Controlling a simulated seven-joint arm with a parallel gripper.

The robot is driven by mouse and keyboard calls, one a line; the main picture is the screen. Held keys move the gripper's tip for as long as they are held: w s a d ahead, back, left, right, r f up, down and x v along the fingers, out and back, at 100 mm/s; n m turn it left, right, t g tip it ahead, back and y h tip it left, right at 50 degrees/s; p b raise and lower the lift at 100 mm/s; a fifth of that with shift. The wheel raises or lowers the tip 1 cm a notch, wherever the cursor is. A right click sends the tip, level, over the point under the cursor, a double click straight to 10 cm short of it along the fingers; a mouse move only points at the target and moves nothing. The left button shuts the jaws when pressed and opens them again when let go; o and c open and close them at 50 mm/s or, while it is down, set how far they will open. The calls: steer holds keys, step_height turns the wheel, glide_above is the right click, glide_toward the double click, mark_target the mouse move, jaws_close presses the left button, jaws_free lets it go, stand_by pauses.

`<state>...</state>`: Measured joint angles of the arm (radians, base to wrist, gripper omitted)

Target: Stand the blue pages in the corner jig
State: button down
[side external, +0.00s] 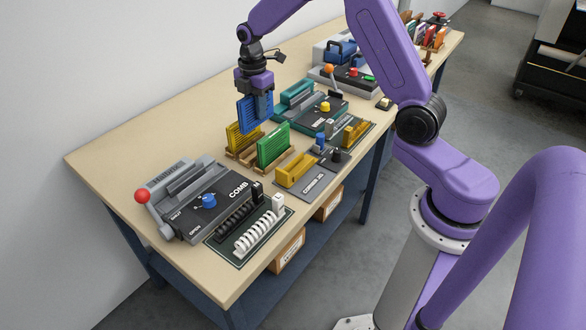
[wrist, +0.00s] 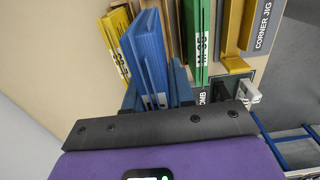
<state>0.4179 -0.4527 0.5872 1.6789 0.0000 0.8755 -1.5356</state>
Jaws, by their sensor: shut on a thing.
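The blue pages (side external: 255,113) are a ribbed upright block, held by my gripper (side external: 259,98) above the wooden rack. In the wrist view the blue pages (wrist: 147,50) stand between my gripper's fingers (wrist: 158,90), with a white label low on their edge. My gripper is shut on them. The corner jig (side external: 318,180) is a grey plate lettered "CORNER JIG" with a yellow corner block (side external: 296,170), to the right of and nearer than the blue pages. Part of the jig shows at the upper right of the wrist view (wrist: 265,25).
Green pages (side external: 273,146) and yellow pages (side external: 243,140) stand in the wooden rack (side external: 283,165) below. A grey comb machine (side external: 195,200) with a red-knobbed lever is at the front left. A teal machine (side external: 313,108) stands behind the jig. Bare table lies along the wall.

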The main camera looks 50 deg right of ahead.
steer(key=shift+r, duration=0.1)
stand_by(0.3)
step_height(320, 180, up, 5)
steer(key=shift+r, duration=0.1)
steer(key=s, duration=1.4)
steer(key=shift+f, duration=6.85)
steer(key=shift+f, duration=0.6)
steer(key=c, duration=1.2)
jaws_free()
steer(key=shift+w, duration=0.1)
steer(key=shift+c, duration=0.2)
